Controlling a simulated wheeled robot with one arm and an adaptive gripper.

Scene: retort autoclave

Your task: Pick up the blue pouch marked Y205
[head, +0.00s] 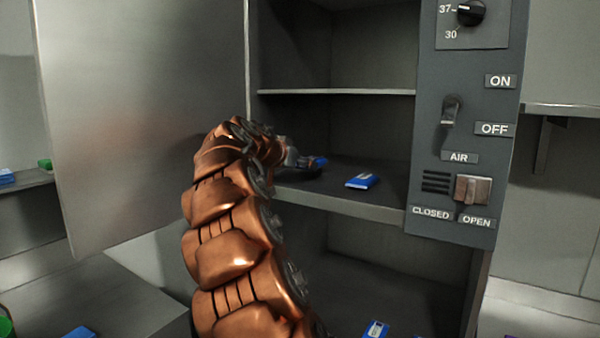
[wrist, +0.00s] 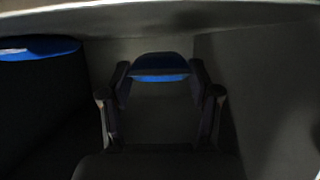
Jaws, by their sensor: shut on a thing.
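My gripper (head: 302,167) reaches into the open cabinet, just above its middle shelf (head: 340,204). It is shut on a blue pouch (head: 320,161); in the wrist view this pouch (wrist: 160,68) sits between the two fingertips. A second blue pouch (head: 362,181) with a white label lies on the same shelf, to the right of my gripper. A blue pouch (wrist: 40,48) also shows at the upper left of the wrist view. The markings are too small or hidden to read, so I cannot tell which pouch is Y205.
The cabinet door (head: 145,120) stands open at the left. An upper shelf (head: 335,92) is above my gripper. A control panel (head: 462,130) with switches borders the right. Another blue pouch (head: 376,329) lies lower down, and one (head: 80,333) is at the bottom left.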

